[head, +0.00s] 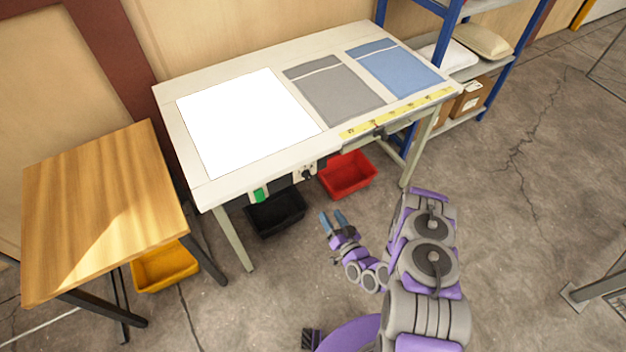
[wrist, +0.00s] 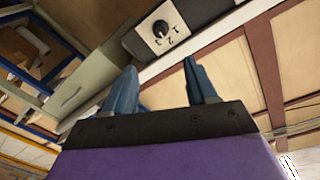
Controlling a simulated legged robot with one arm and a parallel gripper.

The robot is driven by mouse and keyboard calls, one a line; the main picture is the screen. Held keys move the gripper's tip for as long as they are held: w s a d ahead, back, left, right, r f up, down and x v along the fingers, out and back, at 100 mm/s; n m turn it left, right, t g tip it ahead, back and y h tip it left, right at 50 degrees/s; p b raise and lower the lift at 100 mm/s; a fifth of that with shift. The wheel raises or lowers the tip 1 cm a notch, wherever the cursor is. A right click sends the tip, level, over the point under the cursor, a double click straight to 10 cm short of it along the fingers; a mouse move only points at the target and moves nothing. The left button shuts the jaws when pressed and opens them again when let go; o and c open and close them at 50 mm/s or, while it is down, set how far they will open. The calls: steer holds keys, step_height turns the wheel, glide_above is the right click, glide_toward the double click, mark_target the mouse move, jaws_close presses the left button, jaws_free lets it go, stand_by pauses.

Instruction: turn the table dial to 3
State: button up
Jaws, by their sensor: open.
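The table dial is a small black knob (wrist: 160,28) on a pale plate with the numbers 1, 2 and 3 in the wrist view. In the head view the dial (head: 306,174) sits on the front edge of the white work table (head: 330,135). The knob's pointer setting is too small to tell. My gripper (head: 334,217) is open and empty, in front of and below the table edge, apart from the dial. In the wrist view its two blue fingers (wrist: 163,85) point up toward the dial, with a gap between them.
A green switch (head: 260,195) is left of the dial. Black (head: 276,213) and red bins (head: 347,175) are under the table. A wooden table (head: 100,205) with a yellow bin (head: 164,267) stands left. Grey and blue fabric pieces lie on top.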

mark_target(309, 179)
steer(key=b+x, duration=0.4)
steer(key=x, duration=1.2)
steer(key=shift+f+b, duration=0.1)
steer(key=shift+b, duration=0.3)
steer(key=shift+w+a, duration=0.3)
steer(key=shift+w, duration=0.3)
steer(key=shift+c, duration=0.2)
steer(key=c, duration=1)
